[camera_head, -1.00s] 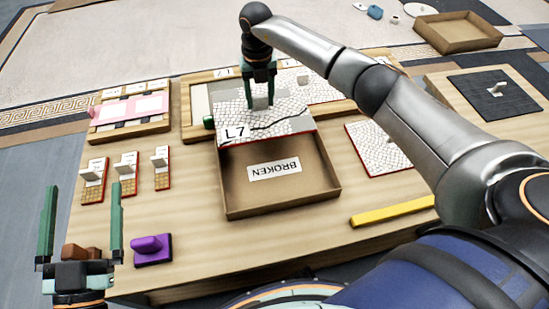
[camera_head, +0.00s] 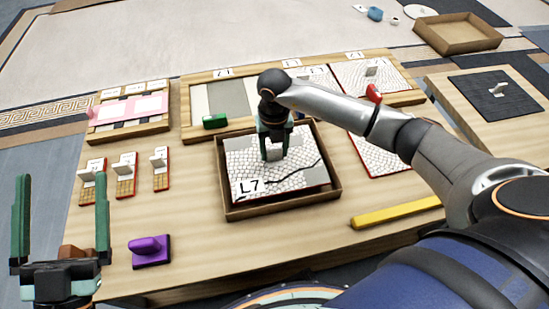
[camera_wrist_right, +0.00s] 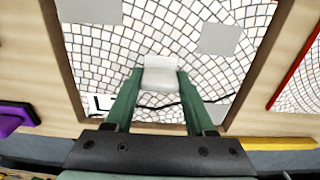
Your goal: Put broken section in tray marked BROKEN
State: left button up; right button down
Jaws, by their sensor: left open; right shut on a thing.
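The broken section, a white mosaic panel (camera_head: 250,165) marked L7 with a dark crack across it, is at the brown BROKEN tray (camera_head: 283,208). It appears within the tray's walls and hides the tray's label; whether it rests on the floor is unclear. My right gripper (camera_head: 274,155) is shut on the panel's pale upright grip. The right wrist view shows both green fingers (camera_wrist_right: 158,92) against that grip, with the panel (camera_wrist_right: 165,25) inside the tray rim. My left gripper (camera_head: 61,215) is open and empty at the lower left, away from the tray.
A wooden frame (camera_head: 262,124) with mosaic panels lies behind the tray. Another mosaic panel (camera_head: 375,160) lies to its right, partly under my arm. A yellow bar (camera_head: 395,212) and a purple block (camera_head: 150,251) lie in front. An empty brown tray (camera_head: 460,47) stands far right.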

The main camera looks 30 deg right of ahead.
aim_at(274, 160)
pick_arm(q)
jog(key=s+r+m+h+b, duration=0.1)
jog(key=s+r+m+h, duration=0.2)
jog(key=r+h, duration=0.1)
jog(key=shift+s+d+r+t, duration=0.3)
jog(key=shift+r+t, duration=0.1)
jog(key=shift+r, duration=0.2)
pick_arm(e)
notch_tip(274, 160, down, 3)
jog(key=shift+s+f, duration=0.1)
pick_arm(q)
jog(key=shift+m, duration=0.3)
pick_arm(e)
jog(key=shift+c, duration=1.2)
grip_release()
jog(key=shift+f, duration=0.2)
pick_arm(q)
jog(key=shift+s, duration=0.15)
jog(key=shift+r, duration=0.1)
